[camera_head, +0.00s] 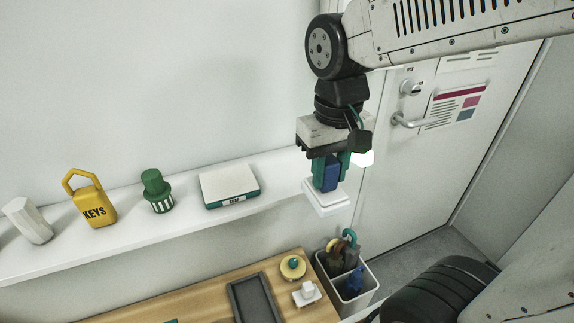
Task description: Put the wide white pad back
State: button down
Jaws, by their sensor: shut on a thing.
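My gripper (330,180), with teal and blue finger parts, points down near the right end of the white wall shelf (285,180). It is shut on a wide white pad (327,200), a flat square piece just below the fingertips. The grip itself is partly hidden by the fingers. In this view the pad overlaps the shelf's right end. I cannot tell whether it touches the shelf or hangs above or in front of it.
The shelf holds a white-topped teal box (229,184), a green-topped jar (157,190), a yellow KEYS tag (90,200) and a pale faceted block (28,220). Below, a wooden top (200,300) bears a dark tray (254,299), a yellow round item (293,266) and a small white piece (307,293). A bin (347,299) stands right.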

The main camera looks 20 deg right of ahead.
jog(key=shift+w, duration=0.1)
jog(key=shift+w+f, duration=0.8)
jog(key=shift+w, duration=1.85)
jog(key=shift+w+f, duration=0.75)
jog(key=shift+w, duration=1.9)
jog(key=shift+w+f, duration=0.8)
jog(key=shift+w, duration=1.85)
jog(key=shift+f, duration=0.2)
jog(key=c, duration=1.1)
grip_release()
jog(key=shift+o, duration=0.2)
jog(key=shift+r, duration=0.15)
